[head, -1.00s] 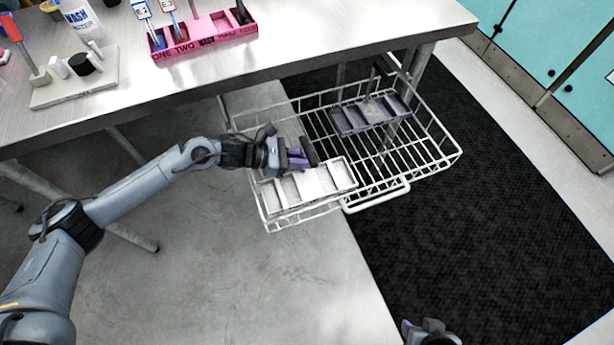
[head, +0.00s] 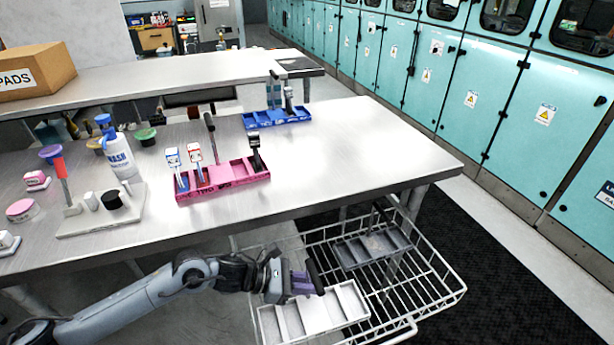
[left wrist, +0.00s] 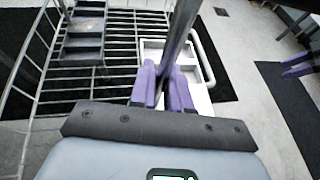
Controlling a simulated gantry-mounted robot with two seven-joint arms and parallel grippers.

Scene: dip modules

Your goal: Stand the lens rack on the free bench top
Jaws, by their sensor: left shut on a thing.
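A white rack with several compartments (head: 345,305), which I take to be the lens rack, is at the near left of the wire basket (head: 462,290). It also shows in the left wrist view (left wrist: 202,100). My left gripper (head: 312,282) is over the rack, its purple fingers shut on the rack's dark upright handle (left wrist: 181,30). I cannot tell whether the rack's base touches the basket floor. My right gripper (left wrist: 296,65) shows only at the right edge of the left wrist view, its purple fingers apart and empty. The steel bench top (head: 350,150) is clear at its right end.
A grey rack (head: 372,247) lies in the basket. On the bench are a pink rack (head: 225,185), a blue rack (head: 278,118), a wash bottle (head: 120,155) and a pale board (head: 130,215). The bench front edge overhangs the basket's back.

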